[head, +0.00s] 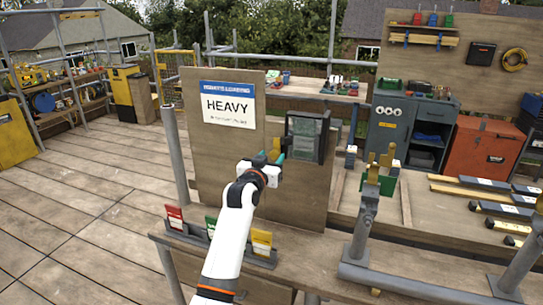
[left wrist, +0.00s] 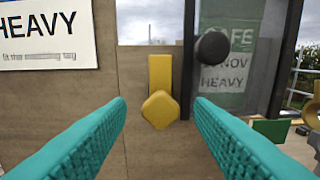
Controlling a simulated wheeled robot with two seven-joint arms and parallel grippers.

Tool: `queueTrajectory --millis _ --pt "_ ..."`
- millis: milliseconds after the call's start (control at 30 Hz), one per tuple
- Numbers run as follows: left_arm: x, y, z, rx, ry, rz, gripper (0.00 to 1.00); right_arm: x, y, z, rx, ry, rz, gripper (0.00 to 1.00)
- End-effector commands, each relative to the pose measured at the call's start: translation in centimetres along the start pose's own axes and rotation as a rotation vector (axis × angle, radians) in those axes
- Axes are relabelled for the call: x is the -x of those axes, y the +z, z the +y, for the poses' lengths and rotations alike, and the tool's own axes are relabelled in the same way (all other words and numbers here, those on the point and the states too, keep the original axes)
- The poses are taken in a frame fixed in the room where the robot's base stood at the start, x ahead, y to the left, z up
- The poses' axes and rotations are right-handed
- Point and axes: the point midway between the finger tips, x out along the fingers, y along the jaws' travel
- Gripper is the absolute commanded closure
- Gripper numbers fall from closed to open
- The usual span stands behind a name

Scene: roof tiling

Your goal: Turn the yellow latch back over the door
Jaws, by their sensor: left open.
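The yellow latch (left wrist: 160,88) stands upright on the wooden board, with a diamond-shaped knob at its lower end. It is beside the left edge of the glazed door (left wrist: 284,60), not across it. A round black knob (left wrist: 213,48) is on the door. In the head view the latch (head: 275,147) is partly behind my left gripper (head: 271,158), and the dark-framed door (head: 308,125) is just right of it. My left gripper's teal fingers are open, one on each side of the latch in the wrist view, with nothing held. My right gripper is out of view.
A HEAVY sign (head: 228,105) is on the board (head: 210,165) left of the latch. Coloured cards (head: 262,242) stand in a rack on the bench below. A grey pipe stand (head: 360,235) is to the right. Behind the door glass a card (left wrist: 222,75) shows HEAVY.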

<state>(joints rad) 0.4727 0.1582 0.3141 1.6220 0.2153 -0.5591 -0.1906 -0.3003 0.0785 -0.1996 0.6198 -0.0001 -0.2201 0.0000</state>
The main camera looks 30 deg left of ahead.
Motion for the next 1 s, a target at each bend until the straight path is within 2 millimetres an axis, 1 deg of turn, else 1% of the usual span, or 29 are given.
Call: queueTrajectory --millis 33,133,433,700,1000 --pt "-0.43 0.11 0.00 0.000 0.000 -0.001 0.52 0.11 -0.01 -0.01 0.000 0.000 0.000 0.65" --pt "-0.85 0.03 -0.01 0.000 0.000 0.000 0.52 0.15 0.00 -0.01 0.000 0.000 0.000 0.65" --pt "-0.99 -0.01 -0.03 0.000 0.000 0.000 0.52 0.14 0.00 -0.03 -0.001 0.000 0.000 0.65" --pt "-0.97 -0.02 -0.02 0.000 0.000 0.000 0.96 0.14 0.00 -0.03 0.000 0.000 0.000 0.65" --pt "-0.98 0.02 -0.07 -0.037 -0.001 0.001 0.96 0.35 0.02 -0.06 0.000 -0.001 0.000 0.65"
